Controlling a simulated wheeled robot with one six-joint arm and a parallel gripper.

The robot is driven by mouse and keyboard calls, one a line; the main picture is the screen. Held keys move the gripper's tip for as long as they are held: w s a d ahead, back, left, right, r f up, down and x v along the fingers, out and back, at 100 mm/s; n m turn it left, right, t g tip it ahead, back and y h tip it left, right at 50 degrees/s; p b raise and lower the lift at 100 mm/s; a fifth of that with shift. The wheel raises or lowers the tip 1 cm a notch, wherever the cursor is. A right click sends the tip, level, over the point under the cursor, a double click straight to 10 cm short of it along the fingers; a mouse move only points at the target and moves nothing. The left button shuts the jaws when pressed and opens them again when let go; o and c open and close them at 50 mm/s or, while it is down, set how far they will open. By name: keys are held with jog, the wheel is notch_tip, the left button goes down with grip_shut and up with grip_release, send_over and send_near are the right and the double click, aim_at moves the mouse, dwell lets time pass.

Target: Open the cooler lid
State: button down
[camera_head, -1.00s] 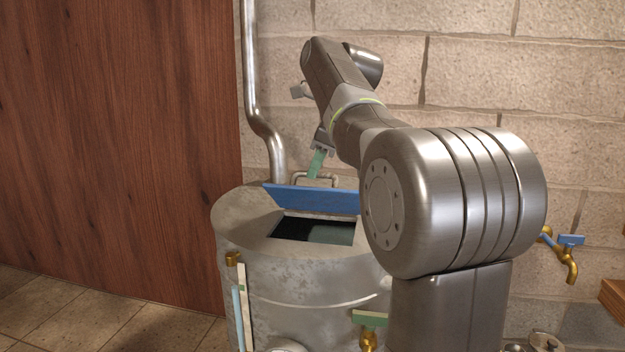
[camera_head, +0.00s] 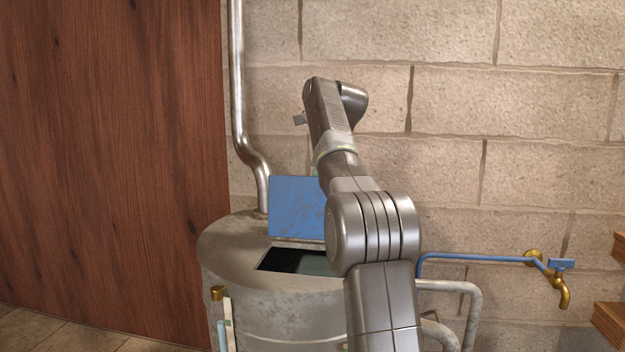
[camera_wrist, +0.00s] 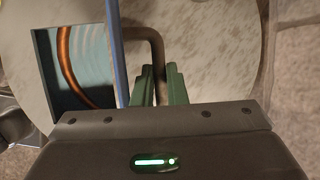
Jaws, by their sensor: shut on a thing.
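The cooler lid (camera_head: 297,207) is a blue panel standing steeply raised at the back of the opening (camera_head: 285,262) in the grey metal cooler drum (camera_head: 232,250). In the wrist view the lid (camera_wrist: 118,55) shows edge-on as a thin blue strip. Beside it the opening shows bluish water and a copper coil (camera_wrist: 67,60). My gripper (camera_wrist: 160,80) has green fingers and is shut on the lid's bent metal handle (camera_wrist: 152,38), on the far side of the lid.
A metal pipe (camera_head: 240,110) runs up the wall behind the drum's left side. A blue pipe (camera_head: 480,257) leads to a brass tap (camera_head: 560,285) at the right. A brown wooden panel (camera_head: 110,150) stands at the left. Wooden shelves (camera_head: 610,322) are at the right edge.

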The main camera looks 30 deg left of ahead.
jog(key=shift+w+f, duration=0.3)
jog(key=shift+f, duration=0.1)
jog(key=shift+a, duration=0.1)
jog(key=shift+w+r, duration=0.1)
